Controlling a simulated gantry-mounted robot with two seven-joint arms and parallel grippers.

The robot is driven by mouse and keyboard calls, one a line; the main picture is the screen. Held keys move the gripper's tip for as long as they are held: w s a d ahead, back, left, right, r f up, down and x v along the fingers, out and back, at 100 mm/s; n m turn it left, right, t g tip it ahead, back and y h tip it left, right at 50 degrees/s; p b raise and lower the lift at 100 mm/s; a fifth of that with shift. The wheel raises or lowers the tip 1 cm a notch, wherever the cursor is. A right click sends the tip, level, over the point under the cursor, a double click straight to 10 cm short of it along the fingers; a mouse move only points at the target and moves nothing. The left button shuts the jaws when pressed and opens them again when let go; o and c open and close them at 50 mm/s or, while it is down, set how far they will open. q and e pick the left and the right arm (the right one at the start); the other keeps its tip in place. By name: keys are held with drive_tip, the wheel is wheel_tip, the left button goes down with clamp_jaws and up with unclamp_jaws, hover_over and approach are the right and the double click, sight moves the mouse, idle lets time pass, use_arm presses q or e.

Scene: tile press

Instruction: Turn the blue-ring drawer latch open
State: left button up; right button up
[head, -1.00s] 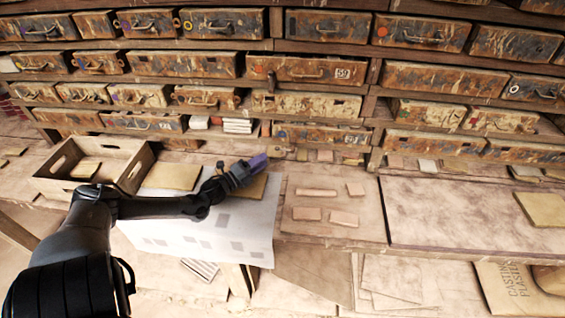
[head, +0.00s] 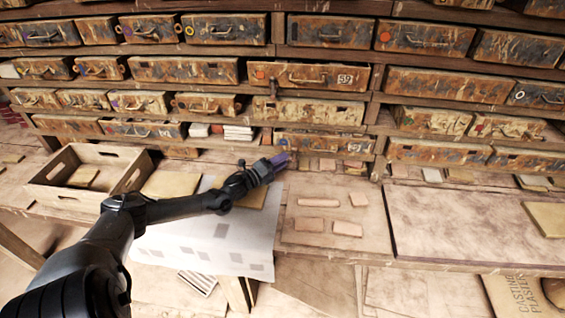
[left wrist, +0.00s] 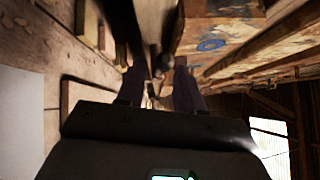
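The blue-ring drawer (left wrist: 222,33) shows in the left wrist view, its worn orange and pale front carrying a blue ring mark. In the head view it appears to be the low drawer (head: 323,142) just beyond my left gripper (head: 281,160). In the left wrist view, my left gripper (left wrist: 160,88) has its two dark fingers apart. A small dark knob (left wrist: 165,63), probably the latch, lies just past the fingertips, beside the drawer. I cannot tell whether the fingers touch it. The latch is not clear in the head view. My right gripper is not in view.
Rows of worn drawers fill the back. A wooden crate (head: 53,192) stands at left on the bench. A white sheet (head: 262,262) lies under my left arm. Several clay tiles (head: 347,228) lie on a board to the right.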

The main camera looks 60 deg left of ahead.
use_arm(q)
drive_tip(key=shift+w, duration=0.45)
